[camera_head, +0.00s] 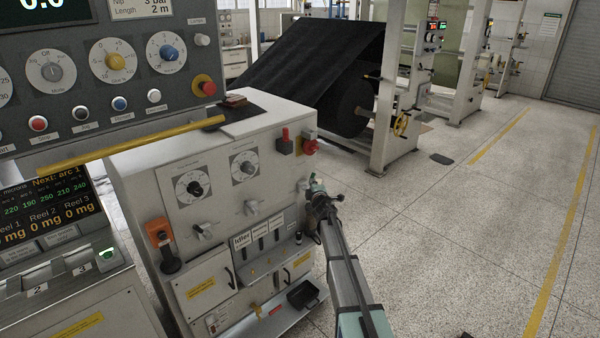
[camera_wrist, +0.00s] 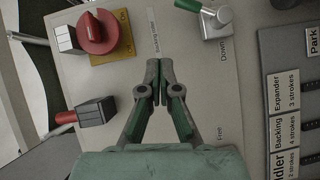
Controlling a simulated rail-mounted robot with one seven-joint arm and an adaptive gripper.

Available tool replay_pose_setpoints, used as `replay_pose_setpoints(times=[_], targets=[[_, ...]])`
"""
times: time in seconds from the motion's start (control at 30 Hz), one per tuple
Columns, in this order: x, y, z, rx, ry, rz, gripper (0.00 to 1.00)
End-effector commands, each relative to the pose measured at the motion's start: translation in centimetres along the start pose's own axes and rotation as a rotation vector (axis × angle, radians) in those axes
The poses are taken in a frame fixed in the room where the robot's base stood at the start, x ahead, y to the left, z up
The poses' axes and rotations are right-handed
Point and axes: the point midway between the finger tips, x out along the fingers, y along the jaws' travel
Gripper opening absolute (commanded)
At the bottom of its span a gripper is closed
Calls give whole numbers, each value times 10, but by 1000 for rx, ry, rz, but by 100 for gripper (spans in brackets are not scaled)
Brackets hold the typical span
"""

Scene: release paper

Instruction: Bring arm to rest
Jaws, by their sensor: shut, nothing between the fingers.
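My gripper (camera_wrist: 160,90) is shut with its fingertips together and nothing between them. In the wrist view it points at a grey cabinet panel, where "Down" and "Free" labels show. In the head view my gripper (camera_head: 313,183) is at the right edge of the grey cabinet (camera_head: 150,185), and my arm (camera_head: 345,270) reaches up to it from the lower right. I cannot tell whether the fingertips touch the panel.
In the wrist view a red knob on a yellow plate (camera_wrist: 124,20), a red-tipped switch (camera_wrist: 95,112) and a green-handled lever (camera_wrist: 215,20) surround the fingers. A yellow bar (camera_head: 130,145) crosses the left. Open floor (camera_head: 440,240) lies right.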

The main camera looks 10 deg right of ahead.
Motion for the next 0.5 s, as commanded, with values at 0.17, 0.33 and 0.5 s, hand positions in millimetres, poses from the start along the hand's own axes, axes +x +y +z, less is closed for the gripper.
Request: replay_pose_setpoints(times=[0.17,0.33,0.5], targets=[[-7,-17,24,131,-118,-70,0],[-67,-85,60,392,-353,-233,0],[-141,-177,74,583,-555,-409,0]])
